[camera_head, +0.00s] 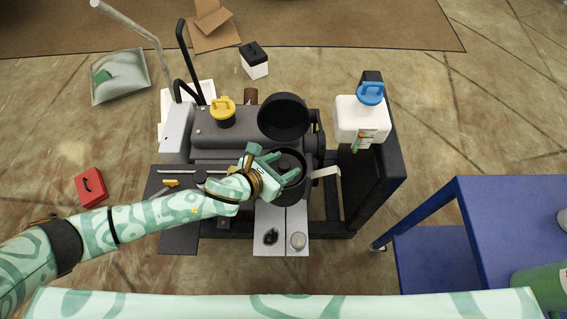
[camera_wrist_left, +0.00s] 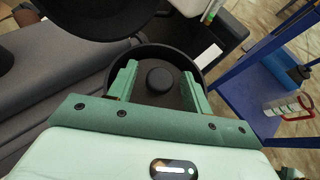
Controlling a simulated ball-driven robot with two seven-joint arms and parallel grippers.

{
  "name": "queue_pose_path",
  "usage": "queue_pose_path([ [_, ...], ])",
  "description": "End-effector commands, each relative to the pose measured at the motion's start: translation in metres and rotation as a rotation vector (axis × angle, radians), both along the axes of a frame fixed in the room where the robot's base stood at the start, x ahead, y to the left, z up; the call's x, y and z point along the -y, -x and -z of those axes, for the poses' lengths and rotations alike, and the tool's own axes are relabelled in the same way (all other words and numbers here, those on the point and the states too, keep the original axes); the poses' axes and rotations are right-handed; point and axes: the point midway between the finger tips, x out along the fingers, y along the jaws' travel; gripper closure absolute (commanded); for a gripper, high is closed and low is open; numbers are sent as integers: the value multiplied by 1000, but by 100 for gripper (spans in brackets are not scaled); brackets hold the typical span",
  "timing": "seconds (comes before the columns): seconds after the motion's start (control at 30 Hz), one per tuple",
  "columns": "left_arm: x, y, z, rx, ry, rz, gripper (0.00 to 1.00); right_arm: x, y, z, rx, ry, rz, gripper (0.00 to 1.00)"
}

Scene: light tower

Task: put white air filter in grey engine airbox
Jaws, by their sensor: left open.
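My left gripper (camera_head: 281,166) is open over the dark grey, round engine airbox (camera_head: 293,190). In the left wrist view the gripper (camera_wrist_left: 159,70) has its two green fingers apart over the open airbox (camera_wrist_left: 165,53), with a dark knob at the airbox's centre between them. I see nothing white between the fingers or in the airbox. I cannot pick out the white air filter for sure; a pale round thing (camera_head: 562,219), cut off at the right edge, lies on the blue table. My right gripper is not in view.
A round black lid (camera_head: 284,116) stands open behind the airbox. A white tank (camera_head: 360,120) with a blue cap is to its right, and a yellow cap (camera_head: 223,110) to its left. The blue table (camera_head: 500,215) stands at the right. Bare floor lies between engine and table.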

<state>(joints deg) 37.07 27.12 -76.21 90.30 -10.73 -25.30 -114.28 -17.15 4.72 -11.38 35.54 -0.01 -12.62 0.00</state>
Motion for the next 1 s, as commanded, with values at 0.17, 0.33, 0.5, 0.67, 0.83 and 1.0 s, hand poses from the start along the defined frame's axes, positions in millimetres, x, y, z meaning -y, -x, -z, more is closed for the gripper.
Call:
queue_pose_path([
  [0.17, -25, 24, -24, 3, -3, 0, 50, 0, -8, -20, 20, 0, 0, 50],
  [0.33, -50, 49, -43, 3, -3, 0, 50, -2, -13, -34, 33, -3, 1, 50],
  [0.5, -65, 65, -53, 0, -2, 0, 50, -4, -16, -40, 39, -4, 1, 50],
  [0.67, -71, 70, -56, 1, -1, 0, 50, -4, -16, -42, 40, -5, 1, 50],
  [0.83, -71, 71, -55, 0, 0, 0, 50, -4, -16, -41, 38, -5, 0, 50],
  [1.0, -71, 70, -55, -2, 0, -2, 50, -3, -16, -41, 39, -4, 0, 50],
])
